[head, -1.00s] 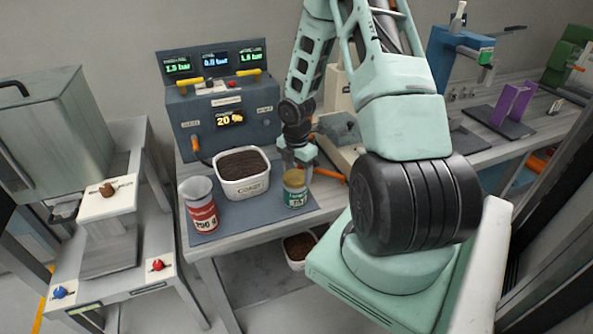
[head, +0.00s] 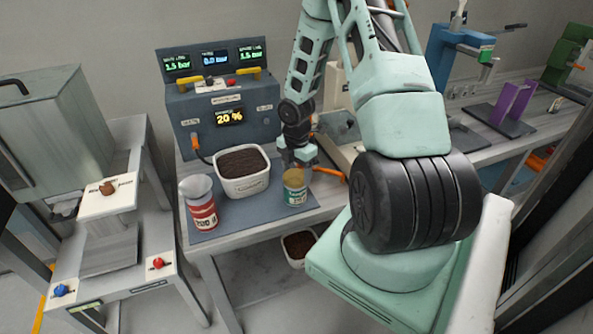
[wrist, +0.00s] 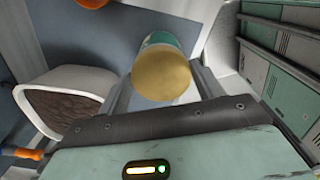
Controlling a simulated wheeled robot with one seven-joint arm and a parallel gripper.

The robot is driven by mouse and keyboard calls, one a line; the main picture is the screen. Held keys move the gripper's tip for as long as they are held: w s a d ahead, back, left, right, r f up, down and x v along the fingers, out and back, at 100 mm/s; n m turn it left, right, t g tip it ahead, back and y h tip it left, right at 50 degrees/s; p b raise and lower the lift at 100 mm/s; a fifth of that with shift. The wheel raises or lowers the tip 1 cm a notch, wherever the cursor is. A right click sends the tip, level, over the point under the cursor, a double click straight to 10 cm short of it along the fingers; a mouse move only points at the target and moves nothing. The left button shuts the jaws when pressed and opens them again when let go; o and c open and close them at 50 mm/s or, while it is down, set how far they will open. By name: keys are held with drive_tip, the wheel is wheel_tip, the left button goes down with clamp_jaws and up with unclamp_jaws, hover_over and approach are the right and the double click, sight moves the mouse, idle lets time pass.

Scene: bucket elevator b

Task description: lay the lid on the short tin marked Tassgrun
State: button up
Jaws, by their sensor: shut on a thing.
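A short green tin (head: 295,196) with a white-marked label stands upright on the blue-grey mat, at its right side; its lettering is too small to read. A round gold lid (wrist: 163,78) lies over the tin's top, and it also shows in the head view (head: 294,174). My gripper (head: 299,158) is directly above the tin, pointing down. In the wrist view its fingers (wrist: 163,88) are on both sides of the gold lid, shut on it. The teal side of the tin (wrist: 160,39) shows behind the lid. I cannot tell if lid and tin touch.
A white tub (head: 243,187) of dark grounds stands close left of the green tin. A control box (head: 225,122) is behind. An orange handle (head: 329,171) lies close right.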

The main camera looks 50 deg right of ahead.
drive_tip(key=o, duration=1.2)
drive_tip(key=shift+r, duration=0.15)
drive_tip(key=shift+r+p, duration=3.9)
drive_tip(key=shift+p, duration=0.2)
